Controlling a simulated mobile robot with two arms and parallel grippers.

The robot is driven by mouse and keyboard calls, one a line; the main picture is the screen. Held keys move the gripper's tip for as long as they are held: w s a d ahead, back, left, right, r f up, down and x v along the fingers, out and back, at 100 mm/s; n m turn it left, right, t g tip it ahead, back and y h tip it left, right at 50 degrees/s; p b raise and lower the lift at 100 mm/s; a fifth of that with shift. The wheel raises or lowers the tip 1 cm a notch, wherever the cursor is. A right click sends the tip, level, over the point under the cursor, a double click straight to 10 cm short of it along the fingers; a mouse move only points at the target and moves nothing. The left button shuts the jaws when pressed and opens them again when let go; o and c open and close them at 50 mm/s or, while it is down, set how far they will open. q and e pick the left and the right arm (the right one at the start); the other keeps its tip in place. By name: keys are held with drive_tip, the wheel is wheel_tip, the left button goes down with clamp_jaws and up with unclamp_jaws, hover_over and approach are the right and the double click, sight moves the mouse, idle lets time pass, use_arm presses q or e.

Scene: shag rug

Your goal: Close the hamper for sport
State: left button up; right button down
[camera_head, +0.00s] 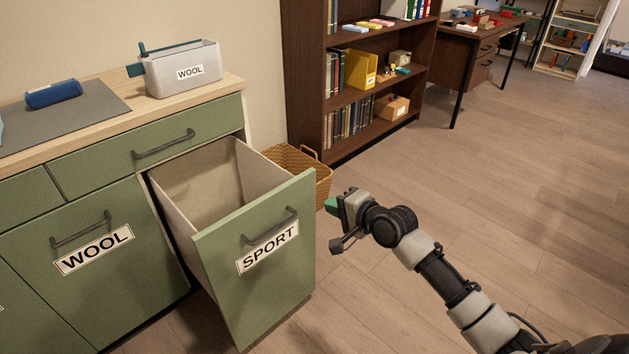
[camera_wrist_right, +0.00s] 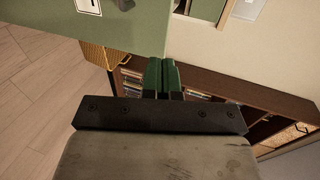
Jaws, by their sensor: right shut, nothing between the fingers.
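The hamper labelled SPORT (camera_head: 215,270) has a green front with a dark bar handle (camera_head: 269,226). It stands open, tilted out from the cabinet, and its pale inside (camera_head: 205,190) looks empty where I can see it. Its green front also shows at the top left of the right wrist view (camera_wrist_right: 45,14). My right gripper (camera_head: 331,205) is shut and empty, with green fingers, just right of the hamper front in the head view. The shut fingers also show in the wrist view (camera_wrist_right: 162,74). A small gap seems to separate them from the front. My left gripper is out of view.
A closed WOOL hamper front (camera_head: 100,275) is left of the open one. A drawer (camera_head: 150,135) above is shut. A wicker basket (camera_head: 318,178) stands behind the open hamper, beside a dark bookcase (camera_head: 305,70). The wooden floor (camera_head: 510,210) to the right is clear.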

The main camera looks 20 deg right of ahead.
drive_tip(key=b, duration=0.2)
approach(289, 186)
drive_tip(key=f, duration=0.2)
drive_tip(key=b+x, duration=0.1)
drive_tip(key=x, duration=0.2)
drive_tip(key=r+b+x, duration=0.1)
drive_tip(key=x, duration=0.2)
drive_tip(key=shift+w+a+r, duration=0.1)
drive_tip(key=shift+w, duration=0.1)
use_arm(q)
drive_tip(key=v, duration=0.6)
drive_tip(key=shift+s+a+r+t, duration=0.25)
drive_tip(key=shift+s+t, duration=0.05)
use_arm(e)
drive_tip(key=shift+w+a+r, duration=0.1)
drive_tip(key=shift+w+a, duration=0.05)
drive_tip(key=shift+w, duration=0.3)
